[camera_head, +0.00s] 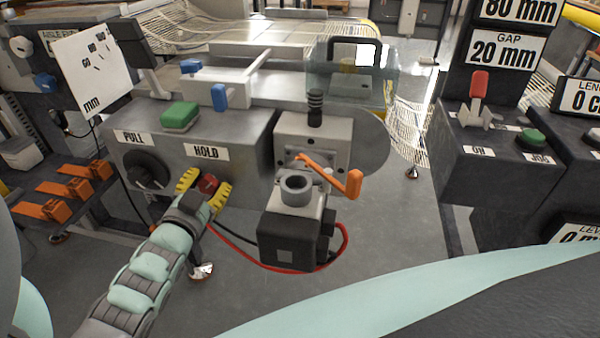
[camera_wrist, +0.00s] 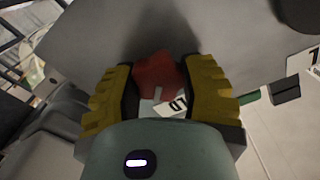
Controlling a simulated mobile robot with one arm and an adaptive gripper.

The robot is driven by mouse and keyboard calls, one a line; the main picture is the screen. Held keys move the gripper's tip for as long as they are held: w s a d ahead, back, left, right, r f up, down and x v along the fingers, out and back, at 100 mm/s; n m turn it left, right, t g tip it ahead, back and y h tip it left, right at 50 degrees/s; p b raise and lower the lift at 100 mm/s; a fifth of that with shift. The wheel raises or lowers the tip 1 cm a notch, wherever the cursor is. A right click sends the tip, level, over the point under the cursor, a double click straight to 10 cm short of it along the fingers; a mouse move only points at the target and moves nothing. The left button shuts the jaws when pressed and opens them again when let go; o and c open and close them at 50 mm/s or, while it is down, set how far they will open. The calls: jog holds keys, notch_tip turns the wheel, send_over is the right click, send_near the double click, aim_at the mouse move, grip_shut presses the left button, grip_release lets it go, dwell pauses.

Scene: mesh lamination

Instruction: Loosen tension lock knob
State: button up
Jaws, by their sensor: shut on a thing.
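The red knob (camera_head: 208,184) sits on the front of a grey machine box, just under a white HOLD label (camera_head: 206,152). My gripper (camera_head: 204,184) has its yellow fingers on either side of the knob and is shut on it. In the wrist view the red knob (camera_wrist: 157,76) shows between the two yellow-and-black fingers (camera_wrist: 158,88). Part of the knob is hidden by the fingers and my wrist. A white label with dark print (camera_wrist: 177,106) also shows between the fingers.
A black knob (camera_head: 147,169) under a PULL label (camera_head: 134,137) is to the left. An orange crank handle (camera_head: 335,176) sticks out to the right. A red cable (camera_head: 262,262) loops below. A green button (camera_head: 180,116) is on top of the box.

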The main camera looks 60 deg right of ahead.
jog(key=n, duration=0.4)
jog(key=shift+w+a+f+n+b, duration=0.15)
jog(key=shift+f+n+b, duration=0.1)
jog(key=shift+n+b, duration=0.5)
jog(key=shift+n, duration=1.45)
jog(key=o, duration=1.2)
jog(key=shift+r, duration=0.15)
jog(key=v, duration=0.7)
